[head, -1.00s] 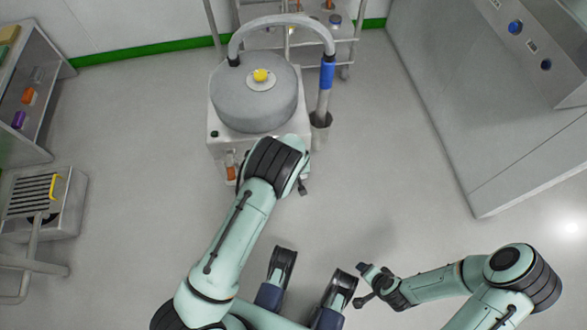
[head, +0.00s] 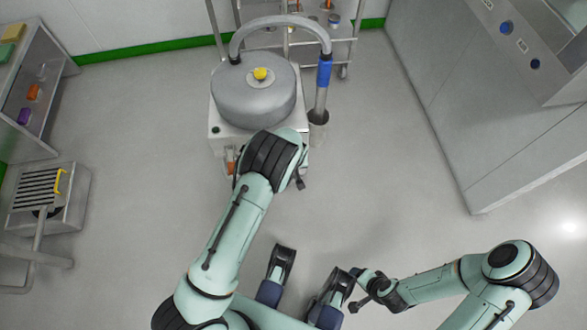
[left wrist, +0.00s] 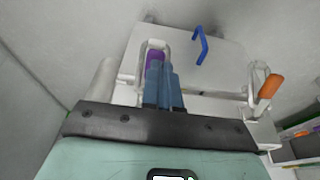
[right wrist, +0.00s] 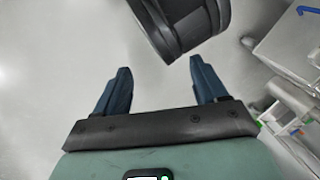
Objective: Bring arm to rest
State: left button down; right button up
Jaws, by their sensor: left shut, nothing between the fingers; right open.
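My left arm (head: 238,215) reaches forward over the floor, its bend in front of the grey drum-topped machine. In the head view its gripper is mostly hidden by the arm. In the left wrist view my left gripper (left wrist: 161,72) is shut with its blue fingers together and nothing seen between them. A purple piece (left wrist: 155,57) shows just past the fingertips; I cannot tell whether they touch. My right arm (head: 440,286) is bent low at the right. My right gripper (right wrist: 160,66) is open and empty, fingers apart above the floor.
The drum-topped machine (head: 253,92) with a hose (head: 280,20) stands ahead. A wheeled rack (head: 345,45) is behind it. A large steel cabinet (head: 460,110) is at right. A shelf (head: 45,90) and slatted unit (head: 65,215) are at left. The floor (head: 400,190) between is clear.

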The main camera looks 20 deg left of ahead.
pick_arm(q)
jog(key=s+d+r+p, duration=0.2)
jog(key=s+d+r, duration=0.25)
jog(key=s, duration=0.35)
jog(key=s+a+g+h+p, duration=0.25)
jog(key=s+p, duration=0.65)
jog(key=s, duration=0.7)
jog(key=s+d+r+m+g+h+p, duration=0.1)
jog(key=s+d+r+h+p, duration=0.1)
jog(key=s+d+r+p, duration=0.3)
jog(key=s+r+p, duration=0.1)
jog(key=s+r, duration=0.2)
jog(key=s, duration=0.1)
jog(key=shift+d+r+m, duration=0.15)
jog(key=shift+r+m, duration=0.05)
jog(key=shift+m, duration=0.1)
pick_arm(e)
jog(key=s+a+r+g, duration=0.1)
jog(key=s+r, duration=0.2)
jog(key=r, duration=0.6)
jog(key=s+a+r+g+y, duration=0.1)
jog(key=s+a+r+g, duration=0.1)
jog(key=r, duration=0.7)
jog(key=shift+s+n, duration=0.3)
jog(key=shift+s, duration=0.3)
pick_arm(q)
jog(key=shift+h, duration=0.25)
